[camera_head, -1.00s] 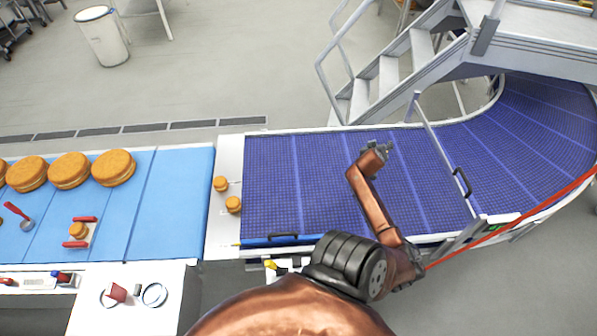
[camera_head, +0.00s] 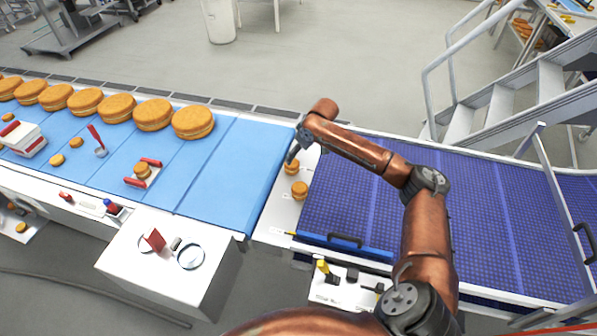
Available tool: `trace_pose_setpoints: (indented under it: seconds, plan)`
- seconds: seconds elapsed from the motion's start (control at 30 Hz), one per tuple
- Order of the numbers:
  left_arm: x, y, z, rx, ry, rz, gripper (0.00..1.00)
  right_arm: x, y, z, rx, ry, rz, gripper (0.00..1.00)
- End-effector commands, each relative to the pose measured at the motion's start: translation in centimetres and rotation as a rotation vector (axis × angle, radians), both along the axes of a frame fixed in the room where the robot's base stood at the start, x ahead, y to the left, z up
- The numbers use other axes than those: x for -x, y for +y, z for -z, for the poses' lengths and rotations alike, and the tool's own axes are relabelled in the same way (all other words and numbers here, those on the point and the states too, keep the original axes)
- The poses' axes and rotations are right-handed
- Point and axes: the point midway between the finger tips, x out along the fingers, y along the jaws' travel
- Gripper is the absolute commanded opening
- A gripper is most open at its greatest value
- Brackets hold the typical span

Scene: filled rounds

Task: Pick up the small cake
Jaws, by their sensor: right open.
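Two small cakes, round, golden and filled, sit on the white transfer plate (camera_head: 271,223) between the blue belt and the purple conveyor. The nearer small cake (camera_head: 299,190) shows whole. The farther small cake (camera_head: 291,167) is partly covered by my right gripper (camera_head: 291,154), which hangs open just above and beside it. I cannot tell whether its fingers touch the cake. Another small cake (camera_head: 142,171) sits on a small white holder with red bars on the blue belt. My left gripper is not in view.
Several large filled cakes (camera_head: 193,122) line the far side of the blue belt (camera_head: 225,180). The purple conveyor (camera_head: 340,205) is empty under my right arm. A white box (camera_head: 165,275) stands at the near side. Grey stairs (camera_head: 500,110) rise at the back right.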

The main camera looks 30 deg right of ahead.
Motion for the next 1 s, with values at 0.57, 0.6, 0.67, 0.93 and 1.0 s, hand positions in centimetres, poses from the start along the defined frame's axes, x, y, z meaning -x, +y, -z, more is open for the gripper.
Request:
trace_pose_setpoints:
  seconds: [0.57, 0.6, 0.67, 0.93, 1.0]
  plan:
    - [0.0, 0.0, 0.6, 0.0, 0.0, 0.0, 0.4, -1.2, 1.5, 5.0, 0.001, 0.019, -0.013, 0.65]
    - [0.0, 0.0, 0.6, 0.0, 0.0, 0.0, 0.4, -1.3, 1.7, 5.6, 0.001, 0.019, -0.013, 0.65]
    - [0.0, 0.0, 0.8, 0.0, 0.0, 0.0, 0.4, -1.7, 1.8, 6.5, 0.0, 0.019, -0.012, 0.65]
    - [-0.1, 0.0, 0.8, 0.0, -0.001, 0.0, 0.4, -2.1, 1.9, 7.4, 0.001, 0.016, -0.012, 0.65]
    - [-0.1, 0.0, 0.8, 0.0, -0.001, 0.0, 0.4, -2.1, 1.9, 7.4, 0.001, 0.016, -0.012, 0.64]
